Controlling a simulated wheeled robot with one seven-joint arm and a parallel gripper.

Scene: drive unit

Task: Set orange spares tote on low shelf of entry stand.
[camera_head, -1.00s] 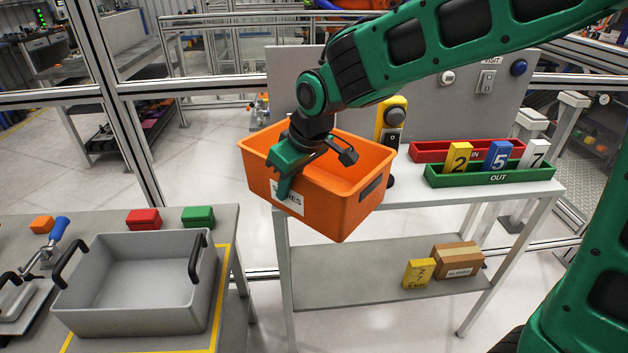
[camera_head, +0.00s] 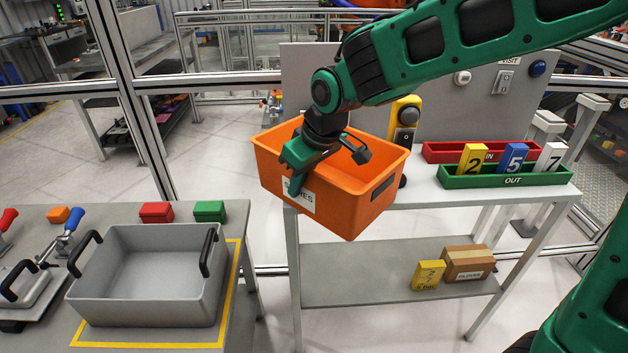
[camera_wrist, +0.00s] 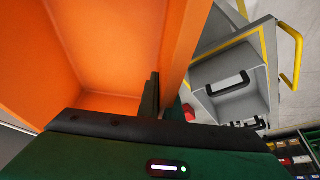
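The orange spares tote (camera_head: 345,205) hangs in the air, slightly tilted, in front of the left end of the entry stand's top (camera_head: 420,195). My gripper (camera_head: 297,183) is shut on the tote's near wall, beside its white label. In the wrist view the orange tote (camera_wrist: 110,45) fills the upper left, with a dark finger against its wall. The low shelf (camera_head: 365,272) of the entry stand lies below the tote, its left and middle parts bare.
A yellow box (camera_head: 428,275) and a cardboard box (camera_head: 467,263) sit on the low shelf's right part. Red (camera_head: 440,152) and green (camera_head: 450,178) trays with number blocks stand on the top. A grey bin (camera_head: 145,285) stands on the left table.

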